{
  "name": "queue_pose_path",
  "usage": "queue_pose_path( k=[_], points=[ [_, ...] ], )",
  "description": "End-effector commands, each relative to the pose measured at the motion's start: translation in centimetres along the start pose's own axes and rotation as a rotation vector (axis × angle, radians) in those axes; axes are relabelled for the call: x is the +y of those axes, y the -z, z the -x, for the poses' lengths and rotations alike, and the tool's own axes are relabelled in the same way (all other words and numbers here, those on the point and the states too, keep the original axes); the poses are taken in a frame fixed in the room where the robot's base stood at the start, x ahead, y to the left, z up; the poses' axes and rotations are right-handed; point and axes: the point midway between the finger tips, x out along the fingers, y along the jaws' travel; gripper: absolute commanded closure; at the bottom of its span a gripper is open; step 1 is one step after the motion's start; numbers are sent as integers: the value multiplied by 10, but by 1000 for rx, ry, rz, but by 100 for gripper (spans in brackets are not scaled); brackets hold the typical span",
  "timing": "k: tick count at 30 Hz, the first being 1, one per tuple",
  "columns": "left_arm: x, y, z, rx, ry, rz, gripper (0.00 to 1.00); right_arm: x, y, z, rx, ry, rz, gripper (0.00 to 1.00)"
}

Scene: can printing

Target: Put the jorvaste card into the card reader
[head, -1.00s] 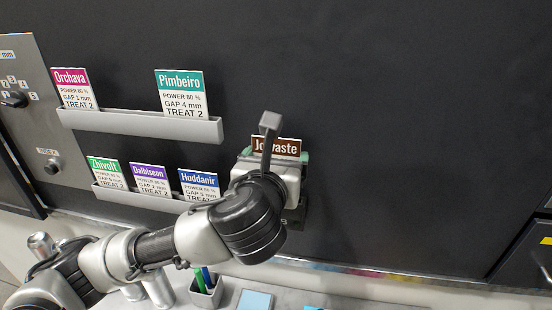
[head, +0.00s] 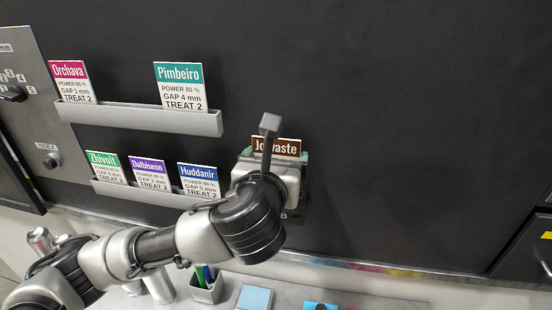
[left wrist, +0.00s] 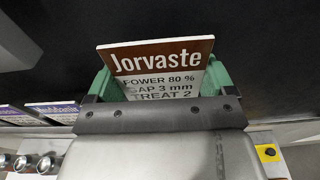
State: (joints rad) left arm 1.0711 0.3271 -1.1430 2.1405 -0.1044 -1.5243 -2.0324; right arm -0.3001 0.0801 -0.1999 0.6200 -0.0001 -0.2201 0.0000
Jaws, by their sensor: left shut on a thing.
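The jorvaste card (head: 288,147), white with a brown top band, stands upright at the wall, partly hidden by my left arm. In the left wrist view the card (left wrist: 160,62) sits between the green fingertips, its lower end hidden by the gripper. My left gripper (head: 275,157) is shut on it; the gripper also shows in the left wrist view (left wrist: 160,86). A dark box (head: 294,215), perhaps the card reader, shows just below the gripper on the wall, mostly hidden. I cannot tell whether the card touches it. My right gripper is not in view.
Upper rack (head: 140,119) holds the Orchava and Pimbeiro cards. Lower rack (head: 130,193) holds Zhivolt, Dalbiseon and Huddanir cards, close to my left arm. A pen cup (head: 206,291) and cans stand on the counter below. The dark wall to the right is clear.

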Motion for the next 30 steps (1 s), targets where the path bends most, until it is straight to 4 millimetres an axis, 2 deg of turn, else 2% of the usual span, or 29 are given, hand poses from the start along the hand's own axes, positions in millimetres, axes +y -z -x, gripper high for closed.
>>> queue_pose_path(
  k=[30],
  points=[
    [0,26,-4,0,-1,0,39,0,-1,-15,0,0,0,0]
  ],
)
